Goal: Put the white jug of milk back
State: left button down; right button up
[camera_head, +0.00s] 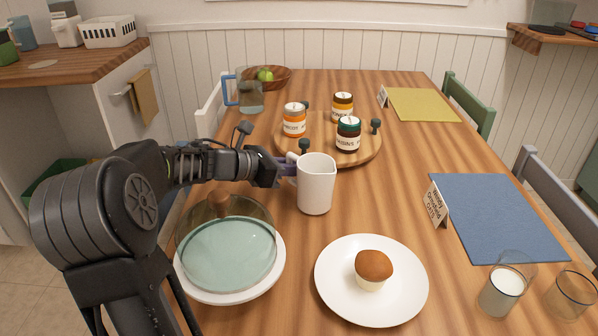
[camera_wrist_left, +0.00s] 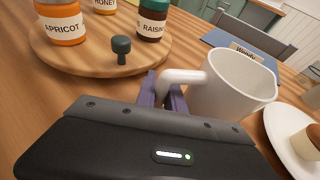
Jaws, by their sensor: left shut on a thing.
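The white jug (camera_head: 316,184) is upright at the middle of the wooden table, just in front of the round wooden tray. My left gripper (camera_head: 290,168) comes in from the left and is shut on the jug's handle. In the left wrist view the jug (camera_wrist_left: 232,85) is right of the gripper (camera_wrist_left: 170,92), with the handle between its fingers. I cannot tell whether the jug's base touches the table. The jug looks empty in the part of its inside that shows. My right gripper is not in view.
The round tray (camera_head: 285,150) has knobs and holds apricot (camera_head: 294,120), honey (camera_head: 342,107) and raisin (camera_head: 348,135) jars. A covered dish (camera_head: 230,250) and a plate (camera_head: 335,300) with a muffin stand in front. A glass of milk (camera_head: 500,293) is at the right.

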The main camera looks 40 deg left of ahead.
pick_arm(q)
jog(key=shift+f, duration=0.1)
jog(key=shift+f, duration=0.15)
jog(key=c, duration=1.4)
grip_release()
jog(key=shift+c, duration=0.2)
jog(key=shift+r, duration=0.2)
jog(key=shift+s+a, duration=0.15)
jog(key=shift+s, duration=0.15)
jog(key=p+v, duration=0.1)
jog(key=v, duration=1)
jog(key=shift+s, duration=0.2)
jog(key=shift+r, duration=0.15)
